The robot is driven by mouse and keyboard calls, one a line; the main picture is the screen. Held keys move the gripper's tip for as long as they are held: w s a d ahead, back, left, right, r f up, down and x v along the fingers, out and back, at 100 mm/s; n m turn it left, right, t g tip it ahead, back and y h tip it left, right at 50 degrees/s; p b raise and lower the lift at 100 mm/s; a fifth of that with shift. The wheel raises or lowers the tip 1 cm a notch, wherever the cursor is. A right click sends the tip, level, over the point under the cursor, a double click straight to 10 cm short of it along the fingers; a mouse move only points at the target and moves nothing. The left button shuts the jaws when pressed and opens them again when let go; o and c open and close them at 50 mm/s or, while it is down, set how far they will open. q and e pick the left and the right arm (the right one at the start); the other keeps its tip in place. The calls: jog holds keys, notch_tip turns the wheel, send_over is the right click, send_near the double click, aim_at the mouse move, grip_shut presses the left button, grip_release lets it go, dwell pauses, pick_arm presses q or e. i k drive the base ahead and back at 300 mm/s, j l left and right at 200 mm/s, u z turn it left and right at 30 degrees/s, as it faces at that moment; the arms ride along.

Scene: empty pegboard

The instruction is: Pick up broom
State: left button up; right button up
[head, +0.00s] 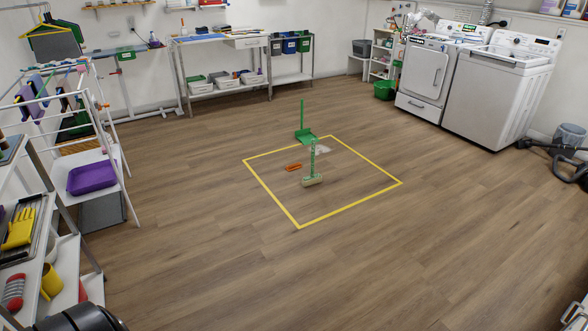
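A short broom (312,181) with a green handle and a beige head stands upright on the wooden floor, inside a yellow taped square (350,210). Behind it is a green dustpan (306,134) with a tall upright green handle, at the back edge of the square. Its handle rises behind and slightly left of the broom. Neither of my grippers shows in the head view, and nothing is seen touching the broom.
An orange item (293,167) and a pale patch (322,149) lie inside the square. Shelves and a drying rack (115,150) line the left. A washing machine (500,95) and a vacuum cleaner (565,150) stand at right. The floor around the square is clear.

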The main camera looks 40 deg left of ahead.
aim_at(314, 179)
jog(key=i+j+u, duration=0.35)
jog(key=i, duration=0.5)
jog(key=i+u, duration=0.35)
jog(key=i, duration=0.45)
